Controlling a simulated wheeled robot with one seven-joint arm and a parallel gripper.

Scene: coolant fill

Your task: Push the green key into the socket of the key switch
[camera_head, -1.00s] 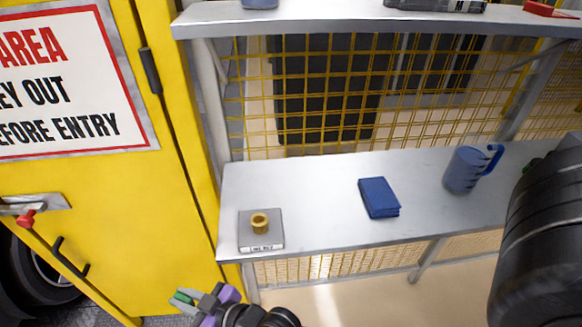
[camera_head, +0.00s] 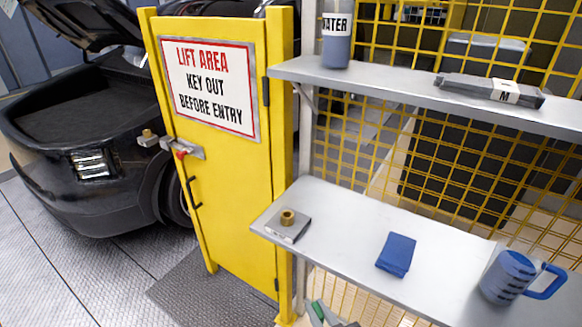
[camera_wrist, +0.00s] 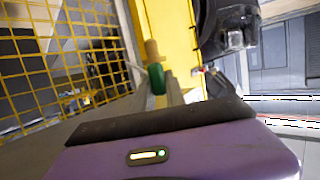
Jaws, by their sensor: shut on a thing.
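The green key (camera_wrist: 156,80) is between the fingertips of my gripper (camera_wrist: 158,90) in the wrist view, its brass-coloured shaft pointing away from the gripper. In the head view, the green key (camera_head: 318,311) and my gripper (camera_head: 321,318) show only at the bottom edge, below the front edge of the shelf. A grey box with an upright brass socket (camera_head: 288,217) sits at the left end of the lower shelf; it looks like the key switch. My gripper is apart from it. The gripper's purple body fills the bottom of the wrist view.
The lower shelf (camera_head: 345,225) also holds a folded blue cloth (camera_head: 396,254) and a blue jug (camera_head: 508,277). The upper shelf (camera_head: 400,88) overhangs behind. A yellow gate (camera_head: 225,165) with a latch and red part (camera_head: 181,154) stands left, beside a black car (camera_head: 90,150).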

